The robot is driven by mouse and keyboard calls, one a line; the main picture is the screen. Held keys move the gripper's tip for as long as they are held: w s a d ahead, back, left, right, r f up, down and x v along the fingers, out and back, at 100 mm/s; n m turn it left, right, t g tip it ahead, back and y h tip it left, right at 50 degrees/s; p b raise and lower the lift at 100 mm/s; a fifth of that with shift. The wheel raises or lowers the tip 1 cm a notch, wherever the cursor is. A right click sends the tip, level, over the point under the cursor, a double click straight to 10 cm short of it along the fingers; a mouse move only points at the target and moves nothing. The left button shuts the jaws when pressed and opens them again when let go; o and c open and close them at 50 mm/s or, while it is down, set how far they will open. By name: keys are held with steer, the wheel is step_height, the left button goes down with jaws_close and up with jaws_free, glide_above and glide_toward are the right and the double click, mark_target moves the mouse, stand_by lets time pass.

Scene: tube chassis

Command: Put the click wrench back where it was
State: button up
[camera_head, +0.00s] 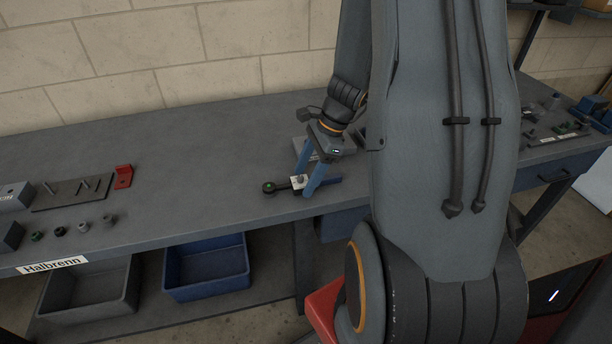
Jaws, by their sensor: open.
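The click wrench (269,188) lies on the grey workbench near its front edge, in the middle of the head view. Its dark round head carries a green dot and points left. Its shaft runs right, past a small white piece, toward a blue part that is probably its handle. My gripper (302,184) points down over the wrench's shaft with its two blue fingers apart. The fingers seem to stand on either side of the shaft; I cannot tell whether they touch it. They hide part of the wrench.
A dark plate with pins (70,193), a red bracket (123,176) and several small round parts (83,227) sit on the bench at left. Bench between them and the wrench is clear. Grey (88,290) and blue bins (206,268) stand below. My arm hides much of the right.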

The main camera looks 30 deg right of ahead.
steer(key=b+v, duration=0.1)
steer(key=v, duration=0.9)
steer(key=s+a+n+h, duration=0.2)
steer(key=s+a+n, duration=0.1)
steer(key=a+n, duration=0.5)
steer(key=s+a+n+h, duration=0.2)
steer(key=a+n, duration=0.6)
steer(key=n, duration=0.5)
steer(key=shift+s+a+f, duration=0.3)
steer(key=shift+s, duration=0.45)
